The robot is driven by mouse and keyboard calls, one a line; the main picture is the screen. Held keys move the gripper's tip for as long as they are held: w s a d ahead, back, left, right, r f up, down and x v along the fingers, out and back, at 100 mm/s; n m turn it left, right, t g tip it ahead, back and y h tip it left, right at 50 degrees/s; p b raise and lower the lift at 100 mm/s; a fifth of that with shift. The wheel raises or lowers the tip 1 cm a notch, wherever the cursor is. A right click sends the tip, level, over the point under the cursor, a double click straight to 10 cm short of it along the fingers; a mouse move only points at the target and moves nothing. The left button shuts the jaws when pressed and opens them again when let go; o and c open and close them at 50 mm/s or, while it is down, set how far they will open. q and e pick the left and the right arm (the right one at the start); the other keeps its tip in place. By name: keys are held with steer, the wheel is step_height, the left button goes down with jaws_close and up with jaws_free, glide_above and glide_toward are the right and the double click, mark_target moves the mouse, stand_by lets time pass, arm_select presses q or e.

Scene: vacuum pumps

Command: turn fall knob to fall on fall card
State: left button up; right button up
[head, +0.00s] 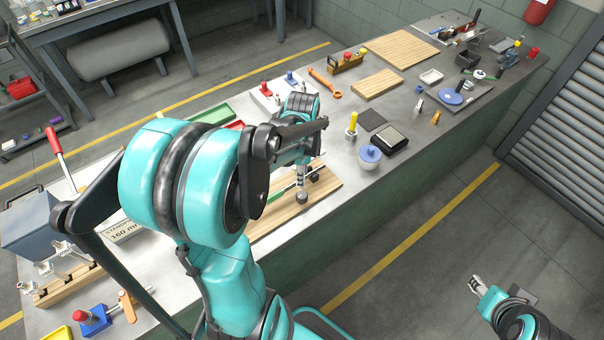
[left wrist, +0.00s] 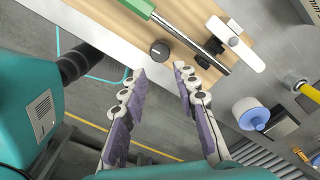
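A round black knob (left wrist: 160,49) with a small light mark sits near the edge of a wooden board (left wrist: 105,14) in the left wrist view. My left gripper (left wrist: 158,74) is open and empty, its two fingers apart just short of the knob. In the head view the left arm covers much of the board (head: 262,228), and a dark knob (head: 302,197) shows below the wrist. A card (head: 124,231) with partly hidden print, seemingly "160", lies to the left; I cannot read "fall" anywhere. My right gripper (head: 478,285) is small, over the floor, away from the bench.
A green-handled metal rod (left wrist: 185,35) and a white bracket (left wrist: 233,46) with black knobs lie beside the knob. A blue-topped white pot (head: 369,156) and a black scale-like box (head: 388,143) stand right of the board. The bench's front edge is close.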

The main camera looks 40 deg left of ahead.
mark_target(302, 195)
arm_select(q)
steer(key=shift+o, duration=1)
steer(key=shift+n, duration=0.3)
steer(key=n+p, duration=0.1)
steer(key=n, duration=0.4)
steer(key=n+p, duration=0.1)
steer(key=n, duration=0.4)
steer(key=f+n+p, duration=0.1)
steer(key=n, duration=1.1)
steer(key=shift+f+n+p, duration=0.3)
steer(key=shift+f+p, duration=0.05)
steer(key=shift+f, duration=0.15)
step_height(302, 195, down, 9)
steer(key=b, duration=0.6)
steer(key=shift+b, duration=0.3)
